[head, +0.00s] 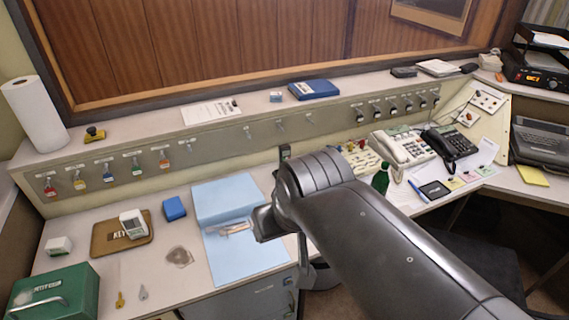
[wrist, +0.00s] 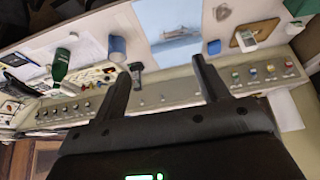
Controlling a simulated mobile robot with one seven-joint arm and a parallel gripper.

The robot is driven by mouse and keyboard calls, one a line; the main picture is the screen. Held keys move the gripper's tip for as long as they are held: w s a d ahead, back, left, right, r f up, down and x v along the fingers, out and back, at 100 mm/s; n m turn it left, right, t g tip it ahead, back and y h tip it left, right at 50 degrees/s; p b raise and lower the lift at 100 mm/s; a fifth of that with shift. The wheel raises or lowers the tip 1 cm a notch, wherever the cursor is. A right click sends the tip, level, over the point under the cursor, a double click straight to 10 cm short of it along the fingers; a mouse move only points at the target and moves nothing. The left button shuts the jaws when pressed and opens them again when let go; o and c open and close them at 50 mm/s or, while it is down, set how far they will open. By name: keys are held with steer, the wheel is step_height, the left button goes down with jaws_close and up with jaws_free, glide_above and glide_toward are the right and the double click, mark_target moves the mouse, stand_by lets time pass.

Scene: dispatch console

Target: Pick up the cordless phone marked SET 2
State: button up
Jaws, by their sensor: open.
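A dark upright handset (head: 285,152) stands by the sloped panel behind my arm; it looks like a cordless phone. In the wrist view it shows as a dark handset (wrist: 137,76), beside the left finger in the picture. No SET 2 marking is readable on it. My gripper (wrist: 163,84) is open, with nothing between its fingers. It hangs over the desk near the blue folder (head: 222,190), apart from the handset. In the head view my arm hides most of the gripper and the handset's lower part.
A white desk phone (head: 398,147) and black desk phone (head: 452,144) stand to the right, near a green bottle (head: 381,179). A blue object (wrist: 118,45) is near the handset.

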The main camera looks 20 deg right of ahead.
steer(key=w+d+r, duration=0.2)
steer(key=w+r, duration=0.2)
steer(key=w, duration=0.7)
steer(key=g, duration=0.1)
glide_above(285, 146)
steer(key=s, duration=0.3)
step_height(285, 146, down, 17)
steer(key=x, duration=1)
steer(key=shift+s+f, duration=0.1)
steer(key=shift+s, duration=0.1)
steer(key=shift+c, duration=0.2)
steer(key=c, duration=1.4)
jaws_close()
